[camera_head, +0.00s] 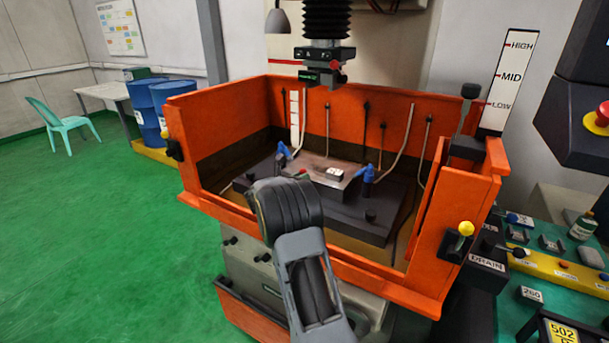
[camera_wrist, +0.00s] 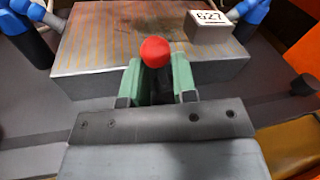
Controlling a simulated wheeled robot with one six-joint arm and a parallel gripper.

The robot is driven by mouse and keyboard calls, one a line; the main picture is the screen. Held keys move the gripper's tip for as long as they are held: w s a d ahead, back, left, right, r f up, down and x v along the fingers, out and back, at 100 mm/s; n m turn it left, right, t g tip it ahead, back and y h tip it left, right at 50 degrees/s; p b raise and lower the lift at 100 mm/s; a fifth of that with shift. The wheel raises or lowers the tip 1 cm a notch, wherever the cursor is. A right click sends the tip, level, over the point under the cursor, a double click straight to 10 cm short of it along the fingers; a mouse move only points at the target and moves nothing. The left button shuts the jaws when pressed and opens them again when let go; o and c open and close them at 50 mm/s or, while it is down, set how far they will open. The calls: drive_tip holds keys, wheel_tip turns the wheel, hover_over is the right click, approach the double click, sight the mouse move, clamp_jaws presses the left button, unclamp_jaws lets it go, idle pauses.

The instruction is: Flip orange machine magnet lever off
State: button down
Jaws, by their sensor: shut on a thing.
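The orange machine (camera_head: 330,270) is an open orange tank with a dark bed inside. On the bed sits a flat grey magnet table (camera_head: 318,163), which fills the upper wrist view (camera_wrist: 105,40). The magnet lever's red knob (camera_wrist: 155,51) is at the near side of the magnet table, and a small part of the red knob shows in the head view (camera_head: 303,172). My gripper (camera_wrist: 158,82) is shut on the lever, its green fingers on either side just below the knob. My arm hides the gripper and most of the lever in the head view.
A small block marked 527 (camera_wrist: 208,26) lies on the magnet table. Blue-handled fittings (camera_head: 367,173) stand at its sides. The machine head (camera_head: 325,60) hangs above. The orange tank walls surround the bed. A yellow-knobbed lever (camera_head: 465,230) is on the right front wall.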

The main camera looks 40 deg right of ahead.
drive_tip(key=shift+w+a+f+n+h+p, duration=0.1)
drive_tip(key=shift+w+n+h+p, duration=0.2)
drive_tip(key=shift+n, duration=0.4)
drive_tip(key=shift+w+a+f+n+h+p, duration=0.1)
drive_tip(key=shift+w+n+p, duration=0.25)
drive_tip(key=shift+n, duration=0.35)
drive_tip(key=c, duration=0.9)
unclamp_jaws()
drive_tip(key=shift+f, duration=0.1)
drive_tip(key=shift+s+a+b, duration=0.3)
drive_tip(key=shift+a+b, duration=0.1)
drive_tip(key=shift+a, duration=1.9)
drive_tip(key=shift+s+a+b, duration=0.35)
drive_tip(key=shift+a+b, duration=0.1)
drive_tip(key=shift+a, duration=1.8)
drive_tip(key=shift+s+a+b, duration=0.3)
drive_tip(key=shift+a+b, duration=0.1)
drive_tip(key=shift+a, duration=1.9)
